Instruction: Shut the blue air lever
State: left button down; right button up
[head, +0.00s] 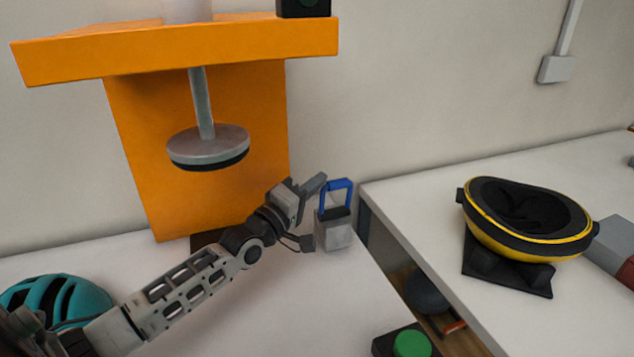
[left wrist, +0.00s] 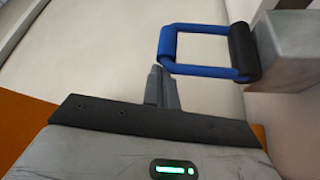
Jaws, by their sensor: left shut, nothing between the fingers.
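The blue air lever (head: 336,190) is a blue loop-shaped handle standing up from a grey block (head: 334,234) with a dark top. In the left wrist view the blue lever (left wrist: 205,71) joins a black hinge piece on the grey block (left wrist: 288,50). My left gripper (head: 316,184) is shut and empty, just left of the lever. In the left wrist view its fingertips (left wrist: 158,72) are close to the lever's near corner; I cannot tell whether they touch. My right gripper is not in view.
An orange press frame (head: 200,55) with a hanging grey disc (head: 208,146) stands behind my left arm. A teal helmet (head: 58,298) lies at lower left. A green button (head: 411,344) is at the front. A yellow-black helmet (head: 526,215) sits on the right table, across a gap.

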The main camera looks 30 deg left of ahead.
pick_arm(q)
jog(key=s+d+m+h+b, duration=0.1)
jog(key=m, duration=0.1)
jog(key=d+f+m+t+h, duration=0.1)
jog(key=m, duration=0.1)
jog(key=shift+s+d+b, duration=0.1)
jog(key=shift+s+b, duration=0.3)
jog(key=shift+s+d+f+m, duration=0.1)
jog(key=shift+s+d+m, duration=0.2)
jog(key=shift+d, duration=0.05)
jog(key=s+a, duration=0.5)
jog(key=s, duration=0.3)
jog(key=shift+f, duration=0.35)
jog(key=shift+w, duration=0.1)
dwell(0.7)
